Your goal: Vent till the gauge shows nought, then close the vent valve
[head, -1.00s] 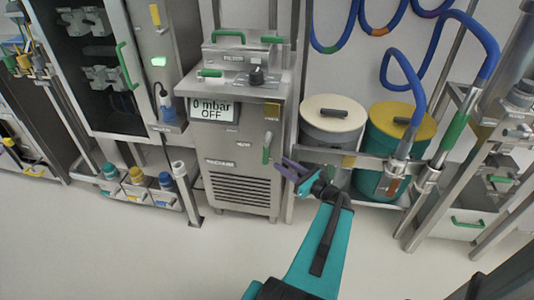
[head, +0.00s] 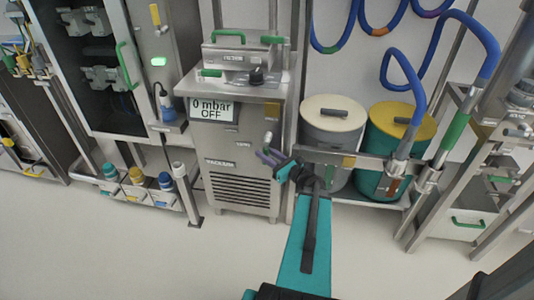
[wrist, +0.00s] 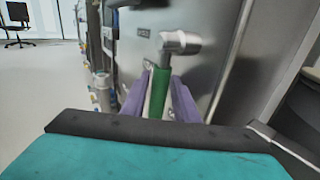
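The gauge display (head: 212,110) on the front of the steel vacuum unit reads "0 mbar OFF". The vent valve's green lever (head: 267,139) is on the unit's front, below and right of the display. In the wrist view the green lever (wrist: 158,92) hangs down from a silver pivot. My gripper (head: 268,158) is at the lever, its purple fingers on either side of it. In the wrist view my gripper (wrist: 158,100) is open, with a narrow gap beside the lever. The lever's lower end is hidden by my wrist.
Two lidded drums, one grey (head: 330,137) and one green with a yellow lid (head: 397,150), stand on a rack to the right. A steel post (head: 293,180) rises close right of the unit. The floor in front is clear.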

